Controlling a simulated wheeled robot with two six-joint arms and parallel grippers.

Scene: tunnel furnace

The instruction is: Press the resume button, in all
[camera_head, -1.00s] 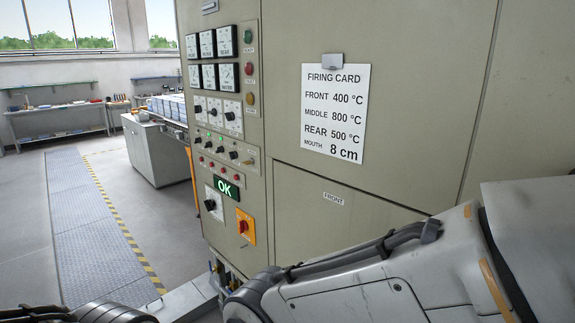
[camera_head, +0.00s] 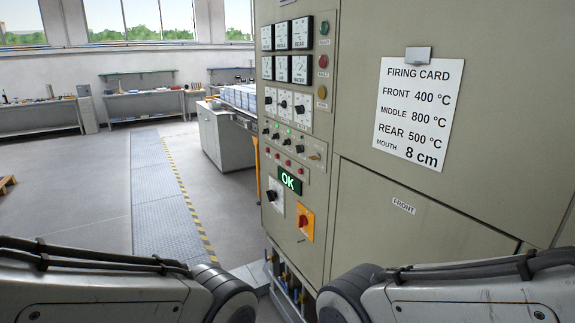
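The furnace control panel (camera_head: 292,150) stands right of centre, on the near edge of the beige cabinet. It carries dark gauges, several knobs, small red buttons (camera_head: 288,162) and a lit green OK display (camera_head: 290,180). A red knob on an orange plate (camera_head: 305,221) is below it. Three round lamps or buttons, green (camera_head: 324,28), red (camera_head: 323,61) and yellow (camera_head: 322,92), run down the panel's right side. Their labels are too small to read surely, so I cannot tell which button is resume. Both my arms show at the bottom; neither gripper is in view.
A firing card (camera_head: 418,113) hangs on the cabinet (camera_head: 450,200), listing 400, 800, 500 °C and 8 cm. A grey cabinet (camera_head: 222,138) and workbenches (camera_head: 140,98) stand farther back. The floor left of the panel is open, with a walkway plate (camera_head: 160,200) and striped line.

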